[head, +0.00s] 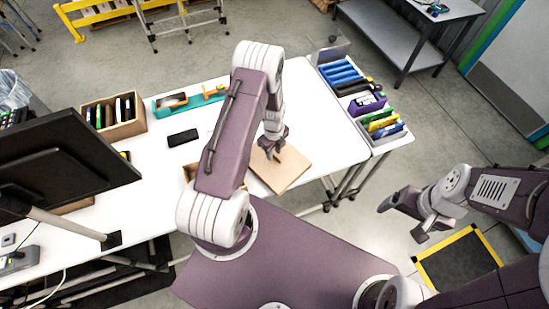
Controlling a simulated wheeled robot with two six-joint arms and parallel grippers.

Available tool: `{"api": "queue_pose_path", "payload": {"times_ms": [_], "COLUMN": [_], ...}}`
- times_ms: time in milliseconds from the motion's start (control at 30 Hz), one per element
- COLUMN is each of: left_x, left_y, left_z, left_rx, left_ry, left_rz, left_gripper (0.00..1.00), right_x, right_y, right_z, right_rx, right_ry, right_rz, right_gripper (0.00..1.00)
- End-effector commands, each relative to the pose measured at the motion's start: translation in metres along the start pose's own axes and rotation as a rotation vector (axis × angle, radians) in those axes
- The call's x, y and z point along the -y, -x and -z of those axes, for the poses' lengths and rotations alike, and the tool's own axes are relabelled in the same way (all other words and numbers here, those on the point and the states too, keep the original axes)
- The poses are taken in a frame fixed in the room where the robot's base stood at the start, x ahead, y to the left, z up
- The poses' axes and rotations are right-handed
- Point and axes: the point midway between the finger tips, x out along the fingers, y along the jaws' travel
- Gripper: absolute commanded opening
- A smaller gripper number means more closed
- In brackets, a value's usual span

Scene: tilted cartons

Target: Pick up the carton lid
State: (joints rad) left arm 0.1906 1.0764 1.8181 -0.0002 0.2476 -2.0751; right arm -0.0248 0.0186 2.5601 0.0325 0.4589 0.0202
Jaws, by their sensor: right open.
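A flat, square tan carton lid (290,176) is at the front right part of the white table, near its edge. My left gripper (271,152) points down over the lid's back left part, its tips at or just above the surface. I cannot tell whether it touches the lid or how far its fingers are apart. My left arm hides what is left of the lid, where a bit of a brown carton (189,172) shows. My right gripper (401,224) is open and empty, over the floor to the right of the table.
A brown box (126,127) of upright items, a teal tray (167,106) and a black device (182,137) are on the table (305,100). A rack of coloured items (400,136) stands at the right. A dark monitor (60,165) is at the left.

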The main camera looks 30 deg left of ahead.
Motion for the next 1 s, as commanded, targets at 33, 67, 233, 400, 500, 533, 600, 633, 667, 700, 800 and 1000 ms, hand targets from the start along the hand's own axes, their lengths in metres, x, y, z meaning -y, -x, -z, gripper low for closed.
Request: {"api": "queue_pose_path", "payload": {"times_ms": [33, 67, 233, 400, 500, 533, 600, 633, 667, 700, 800, 1000], "left_x": [-0.001, 0.000, 0.000, 0.001, 0.001, 0.000, 0.000, 0.000, 0.001, 0.001, 0.001, 0.002], "left_y": [-0.006, -0.010, -0.023, -0.023, -0.023, -0.023, -0.023, -0.023, -0.022, -0.022, -0.022, -0.015], "left_z": [0.001, 0.001, 0.000, 0.000, 0.000, 0.000, 0.000, 0.000, 0.000, 0.000, 0.000, -0.001], "left_rx": [-0.002, -0.002, 0.000, 0.000, 0.000, 0.000, 0.000, 0.000, 0.000, 0.000, 0.000, 0.002], "left_ry": [0.000, 0.000, 0.000, 0.000, 0.000, 0.000, 0.000, 0.000, 0.000, 0.000, 0.000, 0.000], "left_rz": [-0.004, -0.003, 0.000, 0.001, 0.001, 0.001, 0.001, 0.001, 0.001, 0.001, 0.001, 0.003], "left_gripper": [0.31, 0.31, 0.31, 0.28, 0.00, 0.00, 0.00, 0.00, 0.00, 0.00, 0.00, 0.00], "right_x": [0.000, 0.000, 0.000, 0.000, 0.000, 0.000, 0.000, 0.000, 0.000, 0.000, 0.000, 0.000], "right_y": [0.006, 0.007, 0.008, 0.007, 0.007, 0.007, 0.007, 0.007, 0.007, 0.007, 0.007, 0.003], "right_z": [0.001, 0.001, 0.001, 0.001, 0.001, 0.001, 0.001, 0.001, 0.001, 0.001, 0.001, 0.000], "right_rx": [0.000, 0.000, 0.000, 0.000, 0.000, 0.000, 0.000, 0.000, 0.000, 0.000, 0.000, 0.000], "right_ry": [0.000, 0.000, 0.000, 0.000, 0.000, 0.000, 0.000, 0.000, 0.000, 0.000, 0.000, 0.000], "right_rz": [0.000, 0.000, 0.000, 0.000, 0.000, 0.000, 0.000, 0.000, 0.000, 0.000, 0.000, 0.000], "right_gripper": [0.87, 0.87, 0.87, 0.87, 0.87, 0.87, 0.87, 0.87, 0.87, 0.87, 0.87, 0.87]}}
